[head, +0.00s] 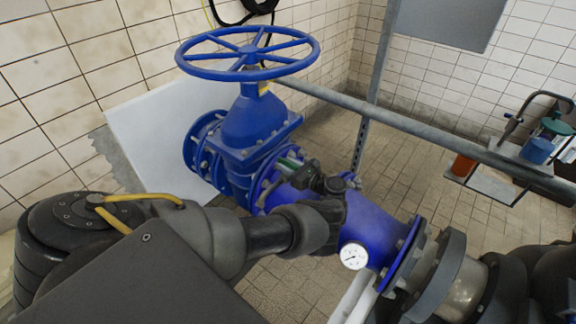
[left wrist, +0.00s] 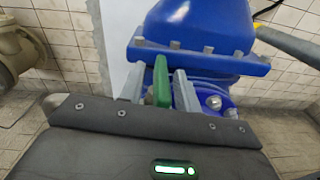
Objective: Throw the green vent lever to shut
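The green vent lever (left wrist: 161,82) stands upright in the left wrist view, in front of the blue valve body. In the head view only a small green strip of it (head: 291,158) shows beside the blue pipe; the rest is hidden by my gripper. My left gripper (left wrist: 160,84) has its two grey fingers apart, one on each side of the lever. A gap shows at the left finger; the right finger looks close to the lever, and I cannot tell if it touches. In the head view my left gripper (head: 288,165) reaches in over the pipe. My right gripper is not seen.
The blue valve (head: 245,135) with its big handwheel (head: 248,53) rises behind the lever. A pressure gauge (head: 354,256) sits on the blue pipe (head: 375,225). A grey rail (head: 400,122) crosses behind. A shelf with containers (head: 490,183) is at the right.

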